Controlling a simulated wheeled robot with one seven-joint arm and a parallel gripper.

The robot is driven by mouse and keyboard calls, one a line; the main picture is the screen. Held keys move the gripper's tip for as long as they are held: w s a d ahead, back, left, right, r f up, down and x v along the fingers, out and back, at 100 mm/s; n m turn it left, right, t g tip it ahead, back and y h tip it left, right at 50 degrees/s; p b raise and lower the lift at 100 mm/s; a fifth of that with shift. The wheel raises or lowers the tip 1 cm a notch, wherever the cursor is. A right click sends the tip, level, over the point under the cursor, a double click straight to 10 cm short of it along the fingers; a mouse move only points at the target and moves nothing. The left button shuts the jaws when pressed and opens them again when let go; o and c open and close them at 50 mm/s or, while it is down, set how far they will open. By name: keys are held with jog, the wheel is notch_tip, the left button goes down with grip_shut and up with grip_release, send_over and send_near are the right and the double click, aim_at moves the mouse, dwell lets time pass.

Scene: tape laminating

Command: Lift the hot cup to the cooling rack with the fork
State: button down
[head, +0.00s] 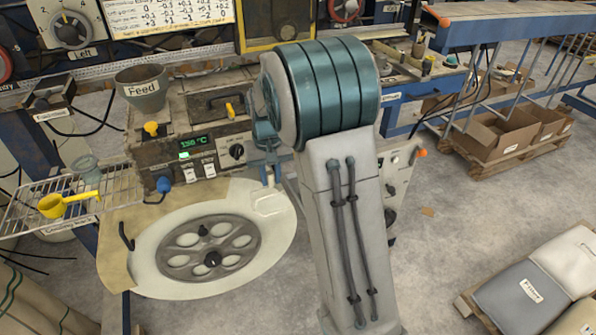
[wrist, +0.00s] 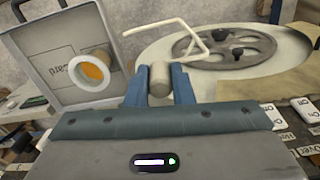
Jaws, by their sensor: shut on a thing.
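My gripper (wrist: 160,85) is shut on the grey cylindrical handle of the fork (wrist: 158,78), whose pale bent wire prongs (wrist: 186,32) reach out beyond the fingers. In the head view the gripper (head: 267,172) is partly hidden by my arm, beside the right edge of a pale round plate. The cooling rack (head: 112,188) is a wire shelf at the far left. A small grey-green cup (head: 86,169) stands at the rack's back, well away from the fork; I cannot tell whether it is the hot cup. A yellow scoop (head: 66,204) lies on the rack.
A dark wheel with round holes (head: 210,249) sits on the plate (head: 262,268). Behind it is a control box (head: 200,150) with a display, knobs and a "Feed" funnel (head: 142,86). A grey discard box (wrist: 72,55) with a round opening shows in the wrist view.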

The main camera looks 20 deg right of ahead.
jog(key=s+d+r+n+p, duration=0.3)
jog(key=s+d+r+n, duration=0.1)
jog(key=s+n, duration=0.4)
jog(key=w+d+f+n+b, duration=0.1)
jog(key=w+d+f, duration=0.3)
jog(key=w+d, duration=0.4)
jog(key=shift+w+d+n, duration=0.3)
jog(key=shift+w+d, duration=0.1)
jog(key=shift+w, duration=0.65)
dwell(0.7)
jog(key=shift+f, duration=0.15)
jog(key=shift+r, duration=0.2)
dwell(0.4)
notch_tip(320, 180, up, 7)
jog(key=p, duration=0.5)
jog(key=shift+r, duration=0.15)
dwell(0.9)
